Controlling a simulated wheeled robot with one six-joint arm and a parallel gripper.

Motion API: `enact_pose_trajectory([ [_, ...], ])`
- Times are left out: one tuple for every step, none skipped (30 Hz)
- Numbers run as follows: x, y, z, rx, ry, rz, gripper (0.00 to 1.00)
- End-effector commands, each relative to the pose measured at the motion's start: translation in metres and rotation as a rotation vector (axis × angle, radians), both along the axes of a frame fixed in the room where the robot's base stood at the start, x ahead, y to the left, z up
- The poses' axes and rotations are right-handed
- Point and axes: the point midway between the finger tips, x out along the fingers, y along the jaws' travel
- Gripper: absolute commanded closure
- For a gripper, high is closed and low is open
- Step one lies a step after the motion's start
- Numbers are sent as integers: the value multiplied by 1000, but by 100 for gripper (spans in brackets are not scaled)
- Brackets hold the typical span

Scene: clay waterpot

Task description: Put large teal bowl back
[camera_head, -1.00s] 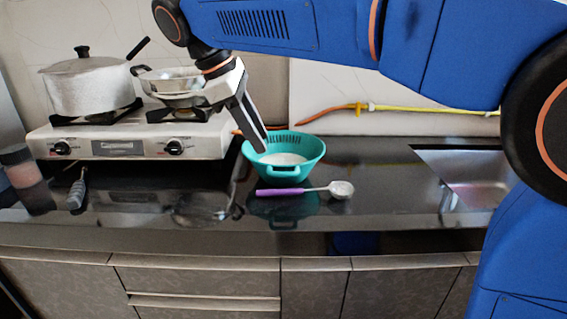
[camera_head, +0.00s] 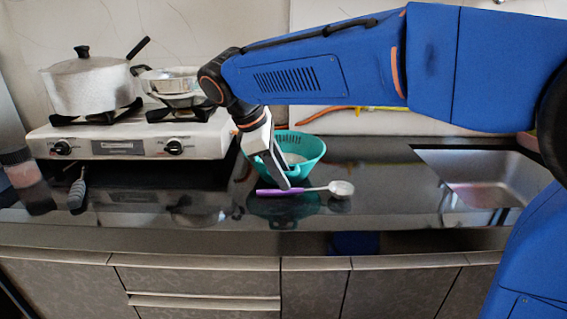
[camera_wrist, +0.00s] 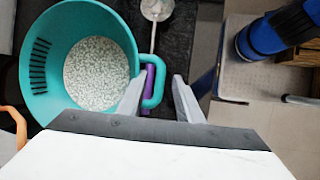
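The large teal bowl (camera_head: 309,148) stands on the dark counter to the right of the stove. It also shows in the wrist view (camera_wrist: 60,30), with white grains (camera_wrist: 96,73) inside. My gripper (camera_head: 284,186) is low at the bowl's front side and hides part of it. In the wrist view my gripper (camera_wrist: 158,80) is open, its two fingers apart. The bowl's looped handle (camera_wrist: 158,86) lies between the fingertips, nearer the left finger. I cannot tell whether they touch.
A spoon with a purple handle (camera_head: 266,192) lies in front of the bowl, close under my fingers. The white stove (camera_head: 100,140) carries a lidded pot (camera_head: 90,87) and a metal pan (camera_head: 168,82). A sink (camera_head: 480,180) is at right. Counter between spoon and sink is clear.

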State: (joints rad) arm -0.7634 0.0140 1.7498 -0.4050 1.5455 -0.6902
Motion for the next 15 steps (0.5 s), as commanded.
enact_pose_trajectory([
  [1,-2,-3,0,0,0,67],
  [1,-2,-4,1,0,-1,67],
  [1,-2,-5,1,-1,0,67],
  [1,-3,-6,1,-1,0,67],
  [1,-3,-6,1,-1,0,67],
  [1,-3,-6,1,-1,0,67],
  [1,-3,-6,1,-1,0,67],
  [1,-2,-6,1,-1,0,67],
  [1,-2,-6,1,-1,0,67],
  [1,-2,-6,1,-1,0,70],
  [1,-2,-6,1,-1,0,77],
  [1,-2,-6,1,-1,1,87],
  [1,-2,-6,1,0,-1,94],
  [1,-2,-6,1,0,0,100],
  [1,-2,-6,1,0,0,100],
])
